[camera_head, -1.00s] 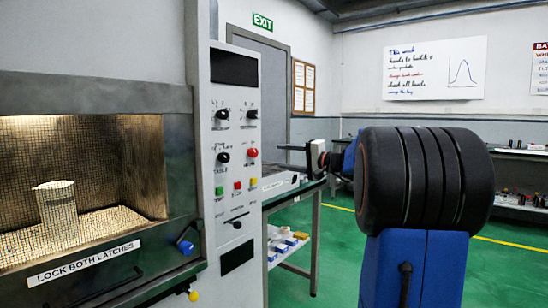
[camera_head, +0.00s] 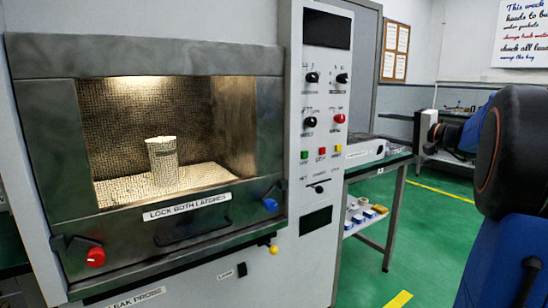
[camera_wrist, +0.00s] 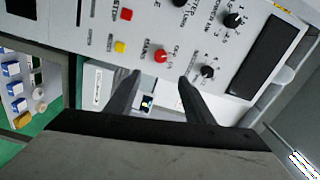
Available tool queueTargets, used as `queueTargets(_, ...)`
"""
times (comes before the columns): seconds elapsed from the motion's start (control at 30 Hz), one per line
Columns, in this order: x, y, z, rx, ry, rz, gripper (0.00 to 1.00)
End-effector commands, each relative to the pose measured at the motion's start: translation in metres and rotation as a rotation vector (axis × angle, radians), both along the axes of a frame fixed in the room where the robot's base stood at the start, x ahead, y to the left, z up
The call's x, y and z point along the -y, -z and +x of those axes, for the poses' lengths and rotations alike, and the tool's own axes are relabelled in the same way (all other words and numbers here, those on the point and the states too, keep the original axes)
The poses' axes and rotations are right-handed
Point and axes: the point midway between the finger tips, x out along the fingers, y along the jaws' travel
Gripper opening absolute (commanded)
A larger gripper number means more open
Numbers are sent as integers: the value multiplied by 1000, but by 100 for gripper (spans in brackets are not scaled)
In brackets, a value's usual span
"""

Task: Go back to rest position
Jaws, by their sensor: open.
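My gripper (camera_wrist: 160,76) is open and empty. In the wrist view its two dark fingers stand apart in front of the control panel (camera_wrist: 130,18), and they look clear of its knobs and buttons. In the head view my blue and black arm (camera_head: 508,150) fills the right edge, with its far end right of the panel (camera_head: 322,110). The microwave generator (camera_head: 45,130) stands at the left with its windowed door down. A pale cylinder (camera_head: 163,165) stands inside on a light floor.
The door has a red latch knob (camera_head: 96,257) and a blue one (camera_head: 270,204). A side table (camera_head: 398,160) with a lower shelf of small boxes stands right of the panel. Green floor (camera_head: 425,235) lies open between it and my arm.

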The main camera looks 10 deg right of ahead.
Motion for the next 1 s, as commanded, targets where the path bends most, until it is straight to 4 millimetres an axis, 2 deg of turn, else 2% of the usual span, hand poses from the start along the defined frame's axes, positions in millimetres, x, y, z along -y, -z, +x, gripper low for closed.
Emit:
queueTargets(0.07, -6, 2, -1, -8, -8, -5, 48)
queueTargets(0.17, -31, 11, -3, -45, -38, -27, 48)
queueTargets(0.27, -76, 31, -11, -116, -94, -74, 48)
queueTargets(0.33, -113, 49, -22, -178, -141, -120, 48)
queueTargets(0.47, -178, 88, -52, -298, -228, -223, 48)
queueTargets(0.6, -237, 133, -97, -420, -315, -357, 48)
queueTargets(0.7, -268, 165, -133, -496, -368, -464, 48)
queueTargets(0.83, -297, 206, -183, -582, -429, -616, 48)
queueTargets(1.0, -313, 254, -248, -662, -488, -832, 48)
